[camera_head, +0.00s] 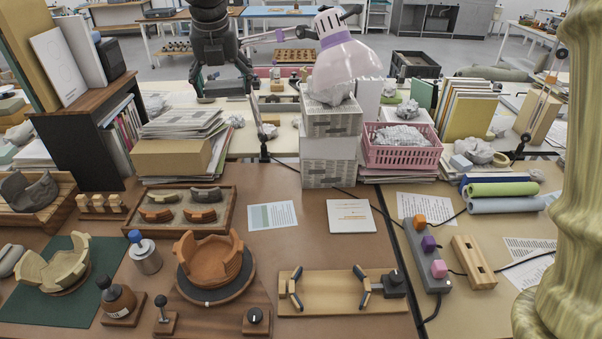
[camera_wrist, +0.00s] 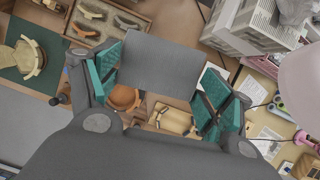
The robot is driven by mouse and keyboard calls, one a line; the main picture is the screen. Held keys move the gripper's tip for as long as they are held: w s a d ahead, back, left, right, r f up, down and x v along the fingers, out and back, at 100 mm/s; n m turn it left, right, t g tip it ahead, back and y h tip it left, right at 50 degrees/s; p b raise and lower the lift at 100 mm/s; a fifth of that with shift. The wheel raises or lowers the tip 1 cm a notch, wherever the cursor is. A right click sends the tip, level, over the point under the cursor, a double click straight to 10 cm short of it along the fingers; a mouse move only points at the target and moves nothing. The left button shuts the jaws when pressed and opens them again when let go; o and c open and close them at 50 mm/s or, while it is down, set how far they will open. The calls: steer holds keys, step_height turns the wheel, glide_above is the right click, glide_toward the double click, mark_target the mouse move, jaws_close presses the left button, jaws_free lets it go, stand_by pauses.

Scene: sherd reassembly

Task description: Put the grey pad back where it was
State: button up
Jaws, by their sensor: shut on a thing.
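My gripper (camera_head: 223,92) hangs high over the back of the bench in the head view, left of the pink lamp. Its teal fingers are shut on the grey pad (camera_wrist: 160,66), a flat dark rectangle spanning the gap between them in the wrist view. In the head view the pad (camera_head: 224,87) shows only as a thin dark strip, held clear above the bench. The pad hides part of the bench behind it in the wrist view. I cannot tell from the frames which spot it came from.
A terracotta pot (camera_head: 212,262) stands on a turntable at front centre. A sherd tray (camera_head: 231,215) lies behind it, and a green mat (camera_head: 100,268) with a cream bowl lies left. The pink lamp (camera_head: 345,65) and stacked boxes (camera_head: 330,150) stand right of my gripper.

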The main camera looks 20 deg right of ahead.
steer(key=s+d+f+n+b, duration=0.1)
steer(key=s+d+f+b, duration=0.2)
steer(key=f, duration=1)
steer(key=s+d+f+n+b, duration=0.1)
steer(key=s+d+f+b, duration=0.3)
steer(key=f, duration=1)
steer(key=s+d+f+y+b, duration=0.1)
steer(key=s+d+f+b, duration=0.2)
steer(key=f, duration=1)
steer(key=shift+s+d+f+n+b, duration=0.1)
steer(key=shift+s+f+n+b, duration=0.1)
steer(key=shift+s+b, duration=0.25)
steer(key=shift+s+d+f+n+b, duration=0.1)
steer(key=shift+s+f+n+b, duration=0.15)
steer(key=shift+s, duration=0.35)
steer(key=shift+s+d+f, duration=0.25)
steer(key=shift+s+f, duration=0.05)
steer(key=p, duration=0.2)
glide_above(301, 217)
steer(key=s, duration=0.1)
steer(key=shift+s+d+f, duration=0.15)
steer(key=shift+f, duration=0.6)
steer(key=shift+f+b, duration=0.3)
steer(key=shift+f, duration=1.5)
steer(key=shift+f, duration=0.15)
steer(key=o, duration=1)
steer(key=shift+c, duration=0.2)
